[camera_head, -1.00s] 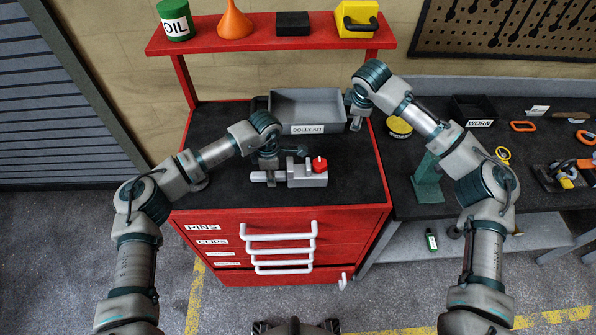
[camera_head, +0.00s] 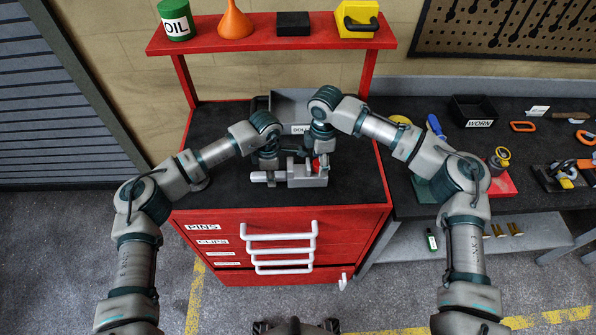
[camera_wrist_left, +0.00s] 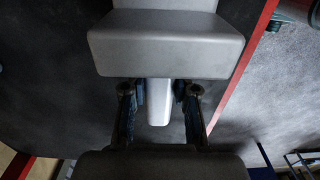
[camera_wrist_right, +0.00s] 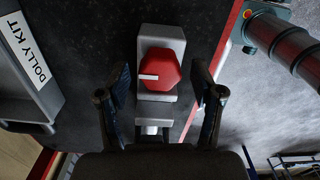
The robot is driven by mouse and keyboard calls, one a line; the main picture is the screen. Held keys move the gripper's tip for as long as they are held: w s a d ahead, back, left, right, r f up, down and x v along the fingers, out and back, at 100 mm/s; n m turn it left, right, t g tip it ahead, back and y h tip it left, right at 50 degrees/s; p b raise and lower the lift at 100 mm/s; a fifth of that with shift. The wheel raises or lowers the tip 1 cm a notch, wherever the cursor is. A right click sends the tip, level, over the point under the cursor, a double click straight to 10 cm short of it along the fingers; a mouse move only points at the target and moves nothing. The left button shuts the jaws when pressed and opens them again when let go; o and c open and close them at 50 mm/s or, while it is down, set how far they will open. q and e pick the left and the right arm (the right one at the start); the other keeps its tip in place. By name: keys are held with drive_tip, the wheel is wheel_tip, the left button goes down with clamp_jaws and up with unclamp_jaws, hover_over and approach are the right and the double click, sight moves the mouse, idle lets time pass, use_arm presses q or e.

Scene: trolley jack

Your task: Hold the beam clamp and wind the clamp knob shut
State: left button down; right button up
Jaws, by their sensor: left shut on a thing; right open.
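The grey beam clamp (camera_head: 307,178) lies on the black top of the red cabinet. My left gripper (camera_head: 268,172) is at its left part and is shut on it; in the left wrist view the fingers (camera_wrist_left: 160,100) close on a pale narrow bar (camera_wrist_left: 159,100) of the clamp. The red clamp knob (camera_wrist_right: 160,69) has a white mark pointing left in the right wrist view. My right gripper (camera_wrist_right: 160,88) is open, with one finger on each side of the knob and a gap visible at both sides. In the head view the right gripper (camera_head: 321,160) partly hides the knob.
A grey DOLLY KIT tray (camera_wrist_right: 29,75) stands behind the clamp, close to my right gripper. A red shelf (camera_head: 270,36) with an oil can (camera_head: 175,20) and funnel (camera_head: 235,20) is above. The cabinet top (camera_head: 225,130) is clear at left. A bench with tools is at right.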

drive_tip(key=shift+f, duration=0.95)
